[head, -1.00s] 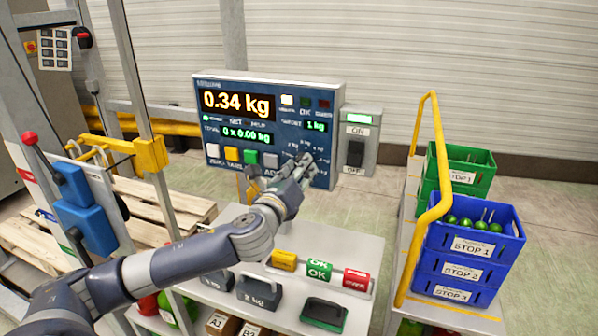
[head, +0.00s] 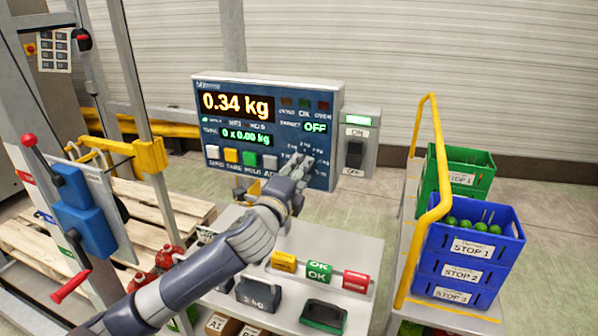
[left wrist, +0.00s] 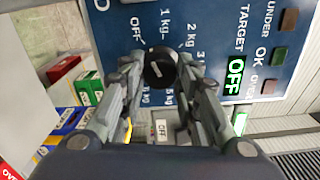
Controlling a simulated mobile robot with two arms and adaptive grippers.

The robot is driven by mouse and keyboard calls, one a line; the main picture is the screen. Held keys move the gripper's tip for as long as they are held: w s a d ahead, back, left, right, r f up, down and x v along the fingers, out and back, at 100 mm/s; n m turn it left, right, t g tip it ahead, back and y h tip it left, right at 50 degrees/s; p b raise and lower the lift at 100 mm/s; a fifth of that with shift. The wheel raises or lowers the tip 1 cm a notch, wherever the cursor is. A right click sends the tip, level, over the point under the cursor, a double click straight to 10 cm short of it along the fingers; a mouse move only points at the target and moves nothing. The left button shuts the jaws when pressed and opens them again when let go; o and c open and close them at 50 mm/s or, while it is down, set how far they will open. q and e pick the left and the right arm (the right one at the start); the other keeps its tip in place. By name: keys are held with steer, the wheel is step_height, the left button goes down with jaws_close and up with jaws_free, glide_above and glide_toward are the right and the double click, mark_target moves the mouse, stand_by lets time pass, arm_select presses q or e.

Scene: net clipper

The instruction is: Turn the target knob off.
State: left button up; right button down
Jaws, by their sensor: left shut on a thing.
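The target knob (left wrist: 160,68) is a round black knob with a pale mark, on the blue panel of the scale display (head: 215,88). In the left wrist view its mark points towards the OFF label at the left. The fingers of my left gripper (left wrist: 158,75) stand on both sides of the knob and are shut on it. In the head view my left gripper (head: 298,166) covers the knob. The TARGET readout (head: 315,127) shows OFF in green. The large readout shows 0.34 kg. My right gripper is not in view.
A grey ON/OFF switch box (head: 357,150) stands right of the panel. A white table (head: 345,245) below carries coloured signs and a dark 2 kg weight (head: 258,292). Blue crates (head: 470,262) and a yellow rail (head: 415,250) are at the right.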

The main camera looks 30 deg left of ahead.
arm_select(q)
steer(key=shift+n, duration=0.8)
steer(key=o, duration=1.1)
steer(key=shift+c, duration=0.2)
steer(key=v, duration=0.7)
steer(key=shift+s, duration=0.2)
